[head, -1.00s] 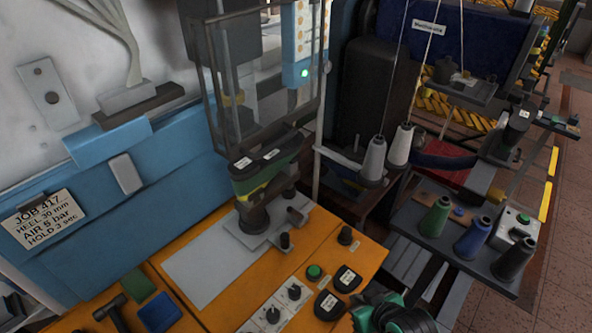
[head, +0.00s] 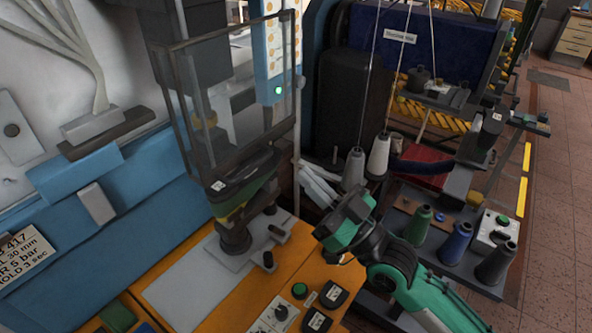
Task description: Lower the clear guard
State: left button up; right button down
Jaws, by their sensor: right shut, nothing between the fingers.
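The clear guard (head: 238,92) is a see-through panel in a dark frame. It hangs upright in front of the press, with its lower bar (head: 250,158) around the top of the dark green shoe last (head: 243,188). The last stands on a grey plate on the orange bench. My right gripper (head: 304,170) has pale fingers, shut and empty. It points up and left, close to the guard's lower right corner; whether it touches the frame I cannot tell. My left gripper is not in view.
Thread cones (head: 378,155) stand just right of my right gripper, with threads running up. A rack with dark spools (head: 455,243) is at the right. Buttons and dials (head: 299,290) sit on the orange bench (head: 235,310) below.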

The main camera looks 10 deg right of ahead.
jog(key=w+a+p, duration=0.1)
jog(key=w+a, duration=0.1)
jog(key=w+a+r+p, duration=0.1)
jog(key=w+a+p, duration=0.1)
jog(key=w+a+r+p, duration=0.1)
jog(key=w+a+p, duration=0.1)
jog(key=shift+r, duration=0.1)
jog(key=shift+f, duration=0.9)
notch_tip(320, 180, down, 23)
jog(key=b, duration=1.7)
